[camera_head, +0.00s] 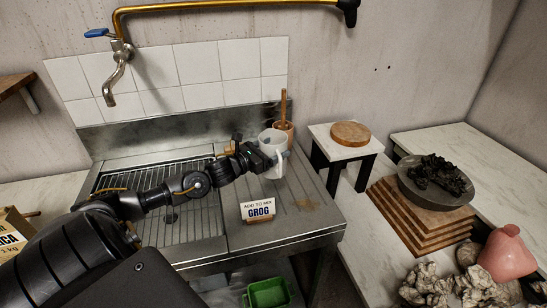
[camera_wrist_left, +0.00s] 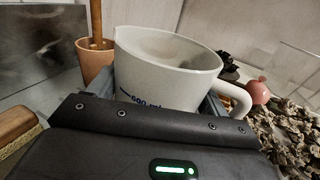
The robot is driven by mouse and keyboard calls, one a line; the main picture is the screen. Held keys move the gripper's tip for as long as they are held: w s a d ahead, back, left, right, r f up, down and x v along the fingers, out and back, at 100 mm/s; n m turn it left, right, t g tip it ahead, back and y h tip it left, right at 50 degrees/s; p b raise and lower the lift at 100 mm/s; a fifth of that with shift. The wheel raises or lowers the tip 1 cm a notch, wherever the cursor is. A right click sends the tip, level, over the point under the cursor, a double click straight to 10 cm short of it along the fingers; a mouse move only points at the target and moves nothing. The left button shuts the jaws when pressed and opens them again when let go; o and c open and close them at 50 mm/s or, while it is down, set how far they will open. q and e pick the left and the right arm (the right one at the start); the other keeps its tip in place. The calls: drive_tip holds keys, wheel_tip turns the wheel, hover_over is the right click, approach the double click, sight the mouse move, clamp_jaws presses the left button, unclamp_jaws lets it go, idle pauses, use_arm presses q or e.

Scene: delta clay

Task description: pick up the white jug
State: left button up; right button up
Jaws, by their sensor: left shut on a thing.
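The white jug (camera_head: 273,143) is at the right end of the metal sink unit, on or just above the drainboard; I cannot tell which. My left gripper (camera_head: 262,160) reaches in from the left and is shut on the jug. In the left wrist view the jug (camera_wrist_left: 165,72) fills the middle, roughly upright, with a "600 ml" mark and its handle to the right. The gripper body (camera_wrist_left: 165,140) hides the jug's lower part. My right gripper is not in view.
A terracotta pot with a wooden stick (camera_head: 284,126) stands just behind the jug. A "GROG" sign (camera_head: 258,210) stands in front on the drainboard. A small white table with a round board (camera_head: 350,133) is to the right. A green bin (camera_head: 268,293) sits below.

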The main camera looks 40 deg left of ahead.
use_arm(q)
drive_tip(key=s+d+r+p, duration=0.1)
drive_tip(key=s+r, duration=0.8)
drive_tip(key=s, duration=0.4)
drive_tip(key=shift+s+d+r, duration=0.15)
drive_tip(key=shift+s, duration=0.2)
